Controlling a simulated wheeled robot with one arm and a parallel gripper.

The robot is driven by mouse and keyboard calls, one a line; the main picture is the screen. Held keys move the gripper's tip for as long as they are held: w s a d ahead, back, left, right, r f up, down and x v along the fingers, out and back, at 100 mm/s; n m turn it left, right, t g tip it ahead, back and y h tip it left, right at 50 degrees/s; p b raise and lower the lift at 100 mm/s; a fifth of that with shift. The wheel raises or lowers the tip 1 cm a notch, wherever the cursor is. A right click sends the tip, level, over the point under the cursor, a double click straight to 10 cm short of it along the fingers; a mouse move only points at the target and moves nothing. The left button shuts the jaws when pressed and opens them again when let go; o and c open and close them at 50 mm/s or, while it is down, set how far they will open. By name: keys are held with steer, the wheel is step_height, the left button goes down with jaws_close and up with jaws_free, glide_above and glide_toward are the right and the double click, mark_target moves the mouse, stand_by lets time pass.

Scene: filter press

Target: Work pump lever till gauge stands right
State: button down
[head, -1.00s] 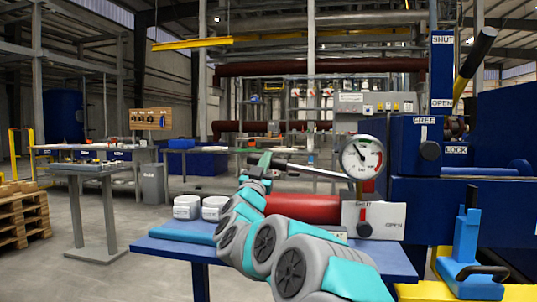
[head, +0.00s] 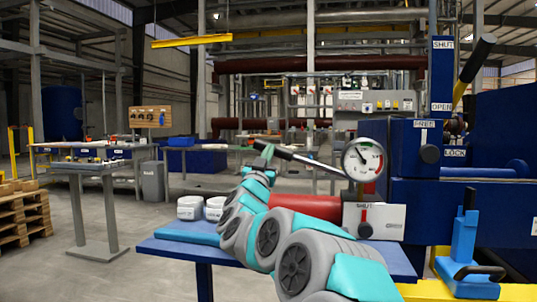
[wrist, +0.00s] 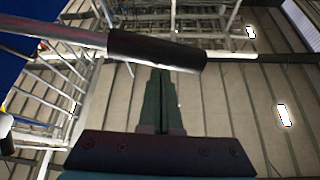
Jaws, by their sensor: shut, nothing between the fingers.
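The pump lever (head: 305,161) is a metal rod with a black grip, sloping up to the left from the pump. Its black grip crosses the upper part of the wrist view (wrist: 155,49). My gripper (head: 264,157) is at the grip end of the lever. In the wrist view, its dark green fingers (wrist: 163,72) are shut and empty, tips close to the grip; I cannot tell whether they touch it. The round gauge (head: 364,159) has a white face with green at the top and red at the right. Its needle points up and left; the exact reading is too small.
A blue clamp (head: 465,240) is at right.

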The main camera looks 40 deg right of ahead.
steer(key=b+v, duration=0.1)
steer(key=v, duration=0.7)
steer(key=shift+s+a+f, duration=0.15)
steer(key=shift+a+f, duration=0.1)
